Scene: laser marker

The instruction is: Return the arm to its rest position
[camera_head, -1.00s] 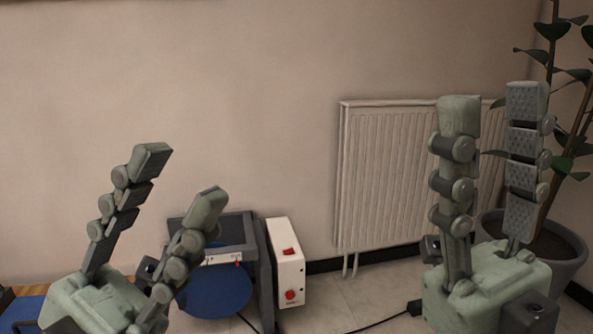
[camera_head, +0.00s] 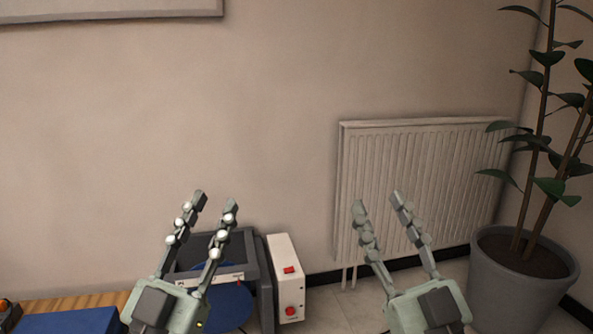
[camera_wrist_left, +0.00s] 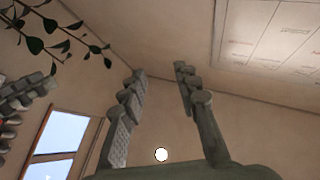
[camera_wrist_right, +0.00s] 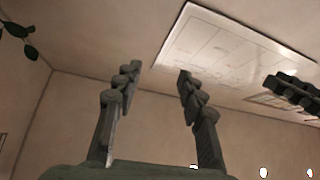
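My left gripper (camera_head: 215,202) is raised in the lower left middle of the head view, its two jointed fingers apart and nothing between them. Its fingers overlap the view of the laser marker (camera_head: 238,246) behind. My right gripper (camera_head: 379,203) is raised to the right of it, also open and empty, in front of the radiator's lower left part. The left wrist view shows the left fingers (camera_wrist_left: 159,72) spread and empty. The right wrist view shows the right fingers (camera_wrist_right: 158,70) spread and empty. The arms below the grippers are out of the head view.
A white control box (camera_head: 287,275) with red switches stands beside the marker. A blue surface (camera_head: 70,321) lies at lower left. A radiator (camera_head: 410,190) is on the wall, and a potted plant (camera_head: 525,270) stands at right. Open air is between the grippers.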

